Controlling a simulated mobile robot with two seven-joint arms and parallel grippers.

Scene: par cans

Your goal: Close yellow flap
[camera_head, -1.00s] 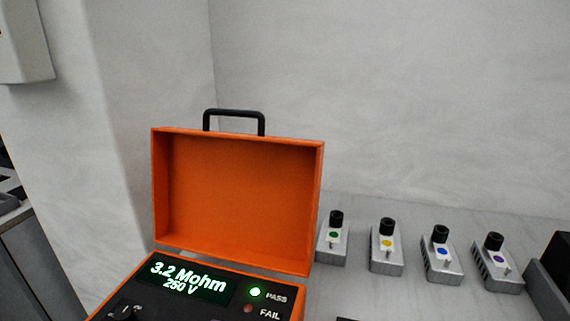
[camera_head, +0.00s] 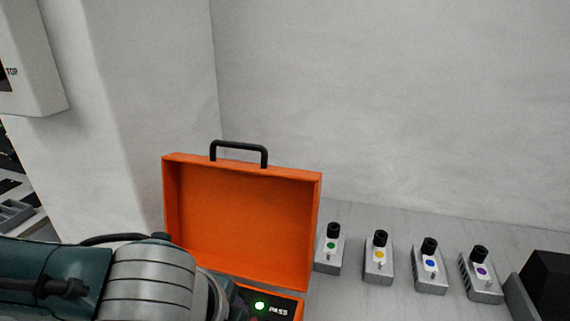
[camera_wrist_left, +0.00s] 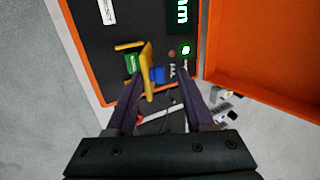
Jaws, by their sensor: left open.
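The yellow flap (camera_wrist_left: 148,70) shows in the left wrist view on the dark panel of the orange tester, standing up from the panel between a green socket (camera_wrist_left: 130,64) and a blue socket (camera_wrist_left: 157,75). My left gripper (camera_wrist_left: 148,88) is open over the panel. Its two dark fingers are on either side of the flap's lower part in the picture; I cannot tell whether they touch it. In the head view my left arm hides the flap and most of the panel, and the left gripper itself is not visible.
The tester's orange lid (camera_head: 243,215) stands open with a black handle (camera_head: 238,148) on top. Its green PASS lamp (camera_head: 260,306) is lit. Several small grey boxes with black knobs (camera_head: 379,258) line the bench to the right. A black block (camera_head: 552,285) is at far right.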

